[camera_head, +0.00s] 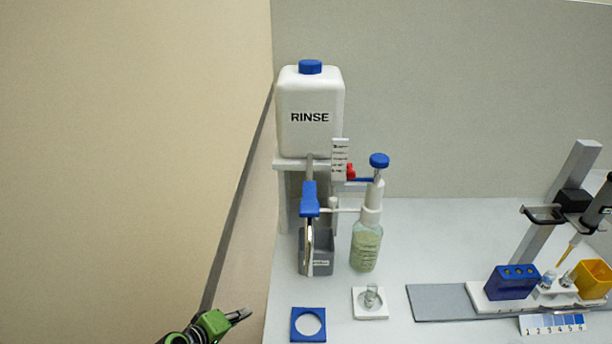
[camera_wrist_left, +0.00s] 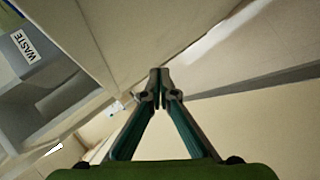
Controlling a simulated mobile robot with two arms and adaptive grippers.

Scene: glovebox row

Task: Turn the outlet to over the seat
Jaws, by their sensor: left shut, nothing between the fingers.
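A white jug marked RINSE (camera_head: 310,112) stands on a stand at the back left. In front of it is a blue tap (camera_head: 310,198) with a metal spout hanging down at a grey cup (camera_head: 323,242). To its right stands a dispenser bottle (camera_head: 366,247) with a blue knob (camera_head: 379,160); a thin white outlet (camera_head: 342,210) points left from it, toward the tap. A blue square seat with a round hole (camera_head: 296,331) lies empty at the front. My left gripper (camera_head: 246,313) is shut and empty, left of the seat and apart from everything. My right gripper is out of view.
A white square holder (camera_head: 357,305) with a small glass vial (camera_head: 371,295) lies right of the blue seat. Further right are a grey mat (camera_head: 436,303), a blue rack (camera_head: 511,283), a yellow box (camera_head: 592,279) and a pipette stand. A WASTE bin (camera_wrist_left: 35,55) shows in the left wrist view.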

